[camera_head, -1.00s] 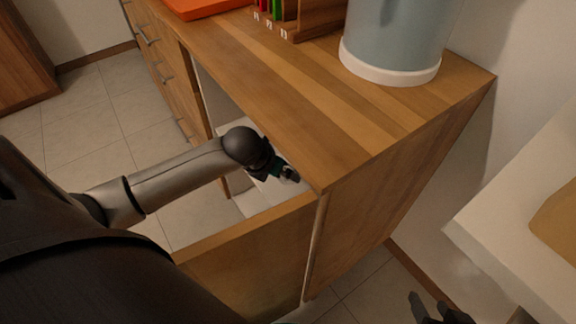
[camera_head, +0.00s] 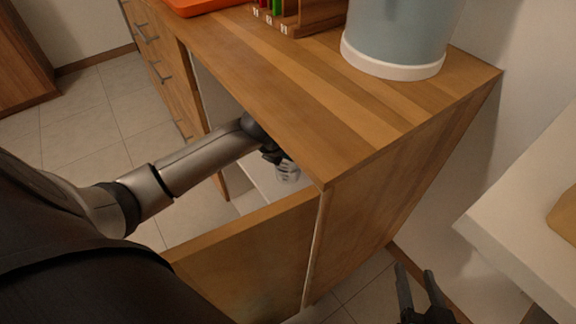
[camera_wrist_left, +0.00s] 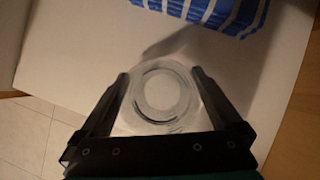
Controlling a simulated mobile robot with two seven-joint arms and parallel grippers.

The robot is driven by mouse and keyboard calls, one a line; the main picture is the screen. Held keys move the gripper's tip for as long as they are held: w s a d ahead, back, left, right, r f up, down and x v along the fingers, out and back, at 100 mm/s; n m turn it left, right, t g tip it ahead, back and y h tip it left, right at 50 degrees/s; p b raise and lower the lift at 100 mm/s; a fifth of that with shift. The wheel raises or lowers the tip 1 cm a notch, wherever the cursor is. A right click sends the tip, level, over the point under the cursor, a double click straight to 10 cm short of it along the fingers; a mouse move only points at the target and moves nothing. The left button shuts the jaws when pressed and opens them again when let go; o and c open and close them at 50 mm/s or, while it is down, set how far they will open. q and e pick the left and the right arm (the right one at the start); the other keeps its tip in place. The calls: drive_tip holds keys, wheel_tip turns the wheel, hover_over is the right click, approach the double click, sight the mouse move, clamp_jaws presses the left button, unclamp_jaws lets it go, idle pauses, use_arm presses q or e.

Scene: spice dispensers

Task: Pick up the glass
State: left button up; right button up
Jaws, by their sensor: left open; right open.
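The glass (camera_wrist_left: 161,92) is clear and round, seen from above in the left wrist view, standing on a white shelf (camera_wrist_left: 75,60). My left gripper (camera_wrist_left: 160,80) is open, with one finger on each side of the glass; I cannot tell whether they touch it. In the head view my left arm reaches into the open cabinet, and the glass (camera_head: 288,171) shows partly at the left gripper (camera_head: 282,162), under the countertop edge. My right gripper (camera_head: 418,279) is open and empty at the lower right, outside the cabinet, above the floor.
The wooden countertop (camera_head: 290,100) overhangs my left arm, and the open cabinet door (camera_head: 245,250) stands below it. A blue-and-white striped thing (camera_wrist_left: 215,12) lies beyond the glass. A blue-grey canister (camera_head: 398,30) stands on the counter. A white table (camera_head: 530,220) is at right.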

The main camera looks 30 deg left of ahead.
use_arm(q)
drive_tip(key=shift+w+f, duration=0.15)
drive_tip(key=shift+f, duration=0.1)
use_arm(e)
drive_tip(key=shift+a+r+t, duration=0.2)
drive_tip(key=shift+a+t, duration=0.1)
drive_tip(key=shift+a, duration=0.1)
use_arm(q)
drive_tip(key=c, duration=1.3)
drive_tip(key=shift+o, duration=0.2)
drive_tip(key=shift+r, duration=0.15)
use_arm(e)
drive_tip(key=shift+d, duration=0.15)
